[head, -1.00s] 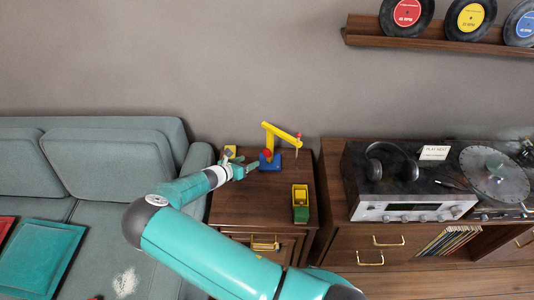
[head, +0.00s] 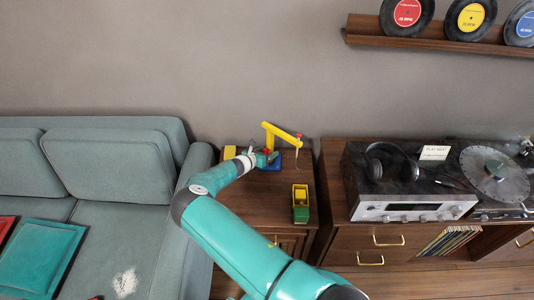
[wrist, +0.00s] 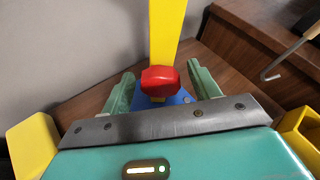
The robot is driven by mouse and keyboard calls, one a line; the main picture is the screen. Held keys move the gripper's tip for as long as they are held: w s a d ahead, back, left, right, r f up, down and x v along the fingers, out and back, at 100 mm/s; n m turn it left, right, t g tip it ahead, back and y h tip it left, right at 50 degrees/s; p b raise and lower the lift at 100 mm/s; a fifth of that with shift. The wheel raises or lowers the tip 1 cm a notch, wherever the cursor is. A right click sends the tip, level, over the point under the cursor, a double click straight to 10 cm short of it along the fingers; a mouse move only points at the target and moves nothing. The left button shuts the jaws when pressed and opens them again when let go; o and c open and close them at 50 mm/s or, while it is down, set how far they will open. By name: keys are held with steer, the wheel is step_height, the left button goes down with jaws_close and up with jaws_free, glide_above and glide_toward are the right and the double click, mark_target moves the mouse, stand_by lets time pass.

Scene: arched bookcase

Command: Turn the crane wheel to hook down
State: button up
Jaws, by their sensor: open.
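The toy crane has a yellow mast and boom (head: 282,133) and a blue base (head: 289,161). It stands at the back of the small wooden cabinet. Its red wheel (wrist: 160,81) shows in front of the mast in the wrist view; in the head view my gripper hides it. The hook (wrist: 270,75) hangs from the boom at the right of the wrist view, clear of my gripper. My gripper (head: 268,157) is open, with one finger on each side of the red wheel. I cannot tell whether the fingers touch it.
A green and yellow toy truck (head: 300,203) stands on the cabinet in front of the crane. A grey sofa (head: 108,170) is to the left, and a stereo (head: 412,205) with headphones (head: 390,167) to the right.

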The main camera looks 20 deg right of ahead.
steer(key=shift+d, duration=0.1)
steer(key=c, duration=1)
steer(key=shift+o, duration=0.2)
steer(key=shift+f+m+t+y, duration=0.1)
steer(key=shift+m+t+y, duration=0.3)
steer(key=shift+m+t, duration=0.9)
steer(key=shift+m+g, duration=0.3)
steer(key=o, duration=1)
steer(key=shift+c, duration=0.2)
